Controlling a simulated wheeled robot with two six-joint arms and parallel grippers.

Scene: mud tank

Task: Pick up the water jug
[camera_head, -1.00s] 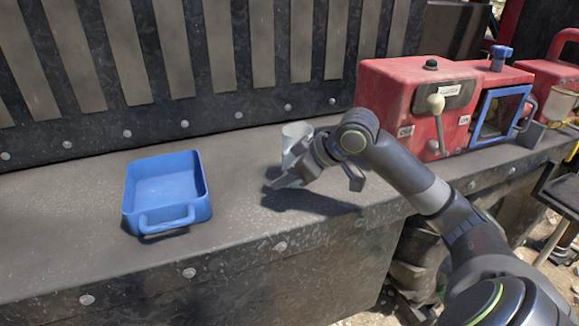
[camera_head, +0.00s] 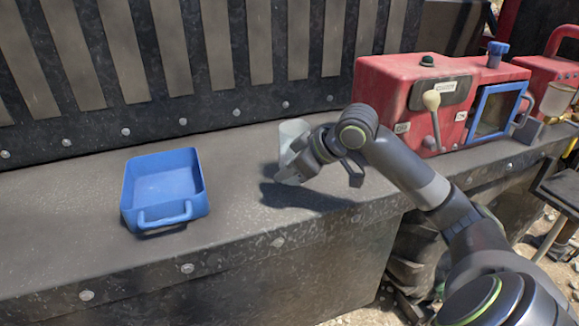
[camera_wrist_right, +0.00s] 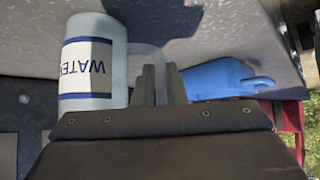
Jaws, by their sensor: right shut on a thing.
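The water jug (camera_head: 292,133) is a pale, translucent container on the grey ledge in the head view, partly hidden behind my right gripper. In the right wrist view the jug (camera_wrist_right: 93,103) shows a white label with blue bands and the word WATER, upside down in the picture. My right gripper (camera_wrist_right: 161,76) is shut on the jug's handle, with its fingers close together beside the jug's body. In the head view my right gripper (camera_head: 312,160) is at the jug's near right side. I cannot tell whether the jug is clear of the ledge. My left gripper is not in view.
A blue tray (camera_head: 130,205) with a handle sits on the ledge (camera_head: 80,240) to the left. A red machine (camera_head: 385,90) with a lever and a blue-framed door stands to the right. A slatted dark wall (camera_head: 215,110) rises behind. The ledge between tray and jug is clear.

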